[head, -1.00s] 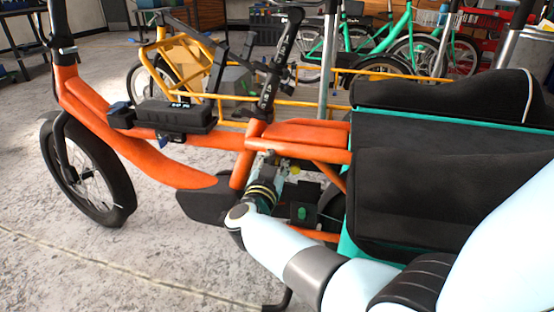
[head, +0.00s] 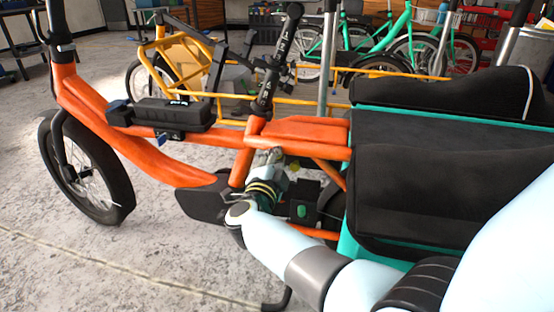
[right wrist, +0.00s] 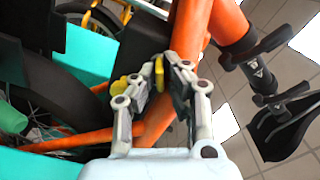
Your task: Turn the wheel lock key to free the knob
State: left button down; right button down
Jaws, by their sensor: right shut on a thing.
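My right gripper (head: 274,160) reaches in under the orange bike frame (head: 215,139), beside the black cargo box. In the right wrist view my right gripper (right wrist: 158,82) is shut on a small upright yellow piece (right wrist: 159,73), which looks like the lock key. More yellow shows to the left of it, partly behind the left finger. In the head view the fingers and forearm hide most of the lock, and only a tiny yellow spot (head: 295,167) shows. I cannot make out the knob or how far the key is turned. My left gripper is not in view.
The black cargo box (head: 430,190) with teal edges stands close on the right. A small green part (head: 302,211) sits low behind my forearm. The orange tube (right wrist: 205,25) passes close to my fingers. A yellow bike (head: 170,60) stands behind; the floor at left is clear.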

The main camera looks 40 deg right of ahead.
jog(key=m, duration=0.2)
jog(key=m+b, duration=0.1)
jog(key=m, duration=0.1)
jog(key=shift+s+f, duration=0.1)
jog(key=shift+f, duration=0.15)
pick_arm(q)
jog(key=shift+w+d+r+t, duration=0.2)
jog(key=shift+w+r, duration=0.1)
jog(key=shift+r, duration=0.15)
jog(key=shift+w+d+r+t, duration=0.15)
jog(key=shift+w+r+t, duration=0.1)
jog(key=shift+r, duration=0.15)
pick_arm(e)
jog(key=shift+m, duration=0.5)
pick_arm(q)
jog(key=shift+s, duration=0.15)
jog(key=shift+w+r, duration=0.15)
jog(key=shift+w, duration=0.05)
